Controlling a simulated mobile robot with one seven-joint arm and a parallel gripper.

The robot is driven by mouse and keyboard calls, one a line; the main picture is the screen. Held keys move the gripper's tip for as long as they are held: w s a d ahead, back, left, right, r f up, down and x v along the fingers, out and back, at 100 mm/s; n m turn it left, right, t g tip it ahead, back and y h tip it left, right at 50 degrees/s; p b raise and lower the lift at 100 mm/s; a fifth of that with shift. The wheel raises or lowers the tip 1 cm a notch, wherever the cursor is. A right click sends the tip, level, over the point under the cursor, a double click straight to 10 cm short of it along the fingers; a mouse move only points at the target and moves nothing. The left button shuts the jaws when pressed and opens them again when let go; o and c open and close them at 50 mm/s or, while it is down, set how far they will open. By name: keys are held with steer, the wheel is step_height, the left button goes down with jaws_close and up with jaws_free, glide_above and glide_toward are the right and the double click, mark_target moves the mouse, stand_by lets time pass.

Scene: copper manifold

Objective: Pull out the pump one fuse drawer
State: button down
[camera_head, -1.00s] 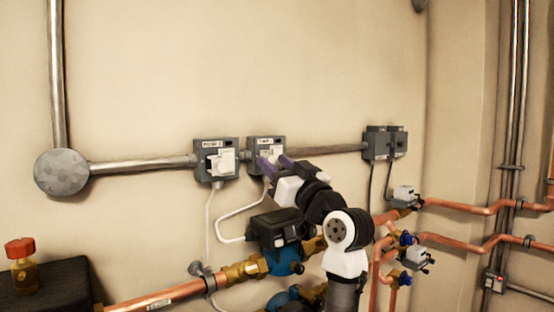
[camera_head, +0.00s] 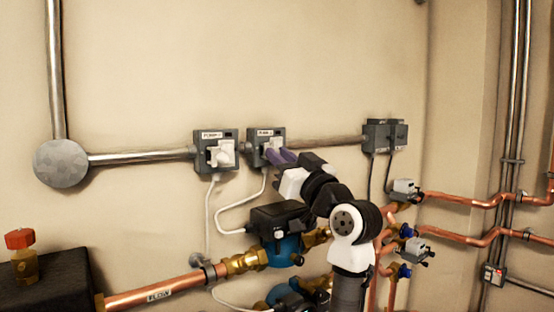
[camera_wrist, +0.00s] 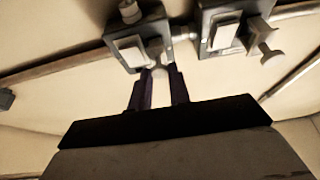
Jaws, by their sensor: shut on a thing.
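Two grey fused switch boxes with white fronts are on the wall: a left box (camera_head: 229,136) and a right box (camera_head: 280,132). Their labels are too blurred to read surely. My gripper (camera_head: 279,156) is at the front of the right box, with its purple fingers pointing at it. The other box (camera_wrist: 206,52) has a white piece jutting out.
White cables loop from the boxes to a blue-and-black pump (camera_head: 281,218) under my arm. A copper pipe (camera_head: 165,291) runs below, with valves at right. A grey double box (camera_head: 377,134) is further right. The wall above is clear.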

steer(key=shift+s+d, duration=0.5)
steer(key=shift+s, duration=0.15)
steer(key=c, duration=1.3)
jaws_free()
steer(key=shift+s, duration=0.1)
steer(key=b+v, duration=0.5)
steer(key=v, duration=0.8)
steer(key=shift+s+d+f, duration=0.15)
steer(key=shift+s+d, duration=0.05)
steer(key=shift+s, duration=0.05)
